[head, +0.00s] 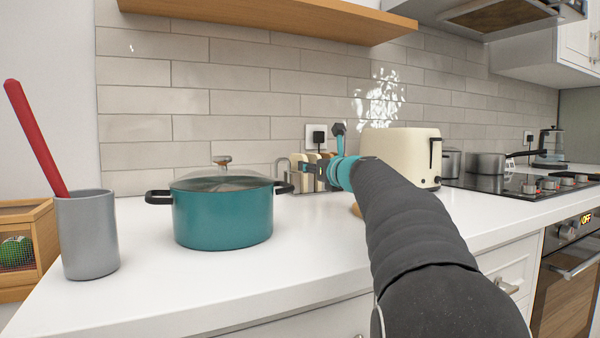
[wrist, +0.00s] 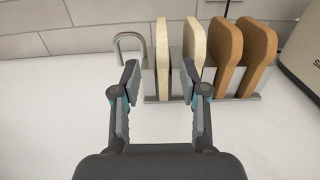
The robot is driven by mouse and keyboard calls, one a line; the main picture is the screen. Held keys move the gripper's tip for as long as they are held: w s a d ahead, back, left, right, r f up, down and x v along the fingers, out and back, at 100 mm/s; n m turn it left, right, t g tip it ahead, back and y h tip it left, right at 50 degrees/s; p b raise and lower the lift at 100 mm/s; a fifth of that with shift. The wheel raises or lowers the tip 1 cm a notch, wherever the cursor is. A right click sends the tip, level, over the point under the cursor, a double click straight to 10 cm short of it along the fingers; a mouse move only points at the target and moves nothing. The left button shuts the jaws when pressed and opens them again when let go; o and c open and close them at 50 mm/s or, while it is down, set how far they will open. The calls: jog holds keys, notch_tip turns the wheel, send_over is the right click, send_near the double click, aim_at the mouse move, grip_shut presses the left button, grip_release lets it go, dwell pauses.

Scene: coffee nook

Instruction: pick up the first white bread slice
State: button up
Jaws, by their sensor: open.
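A grey metal rack (wrist: 252,98) stands on the white counter and holds a row of upright slices. In the wrist view the first white bread slice (wrist: 162,45) is leftmost, with a second white slice (wrist: 193,42) to its right. Two brown slices (wrist: 225,50) follow further right. The white slices (head: 297,163) show small in the head view, partly hidden by my gripper. My gripper (wrist: 161,72) is open and empty. Its fingers appear on either side of the first white slice in the picture, in front of the rack; I see no contact.
A cream toaster (head: 405,145) stands right of the rack. A teal pot (head: 222,215) with a glass lid is to the left, and a grey holder (head: 87,235) with a red utensil (head: 36,138) further left. A tiled wall is behind. Counter in front of the pot is clear.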

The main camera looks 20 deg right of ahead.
aim_at(298, 172)
jog(key=shift+w+a, duration=0.15)
jog(key=shift+w, duration=0.9)
jog(key=shift+w+p, duration=0.65)
jog(key=shift+w, duration=2.1)
grip_shut()
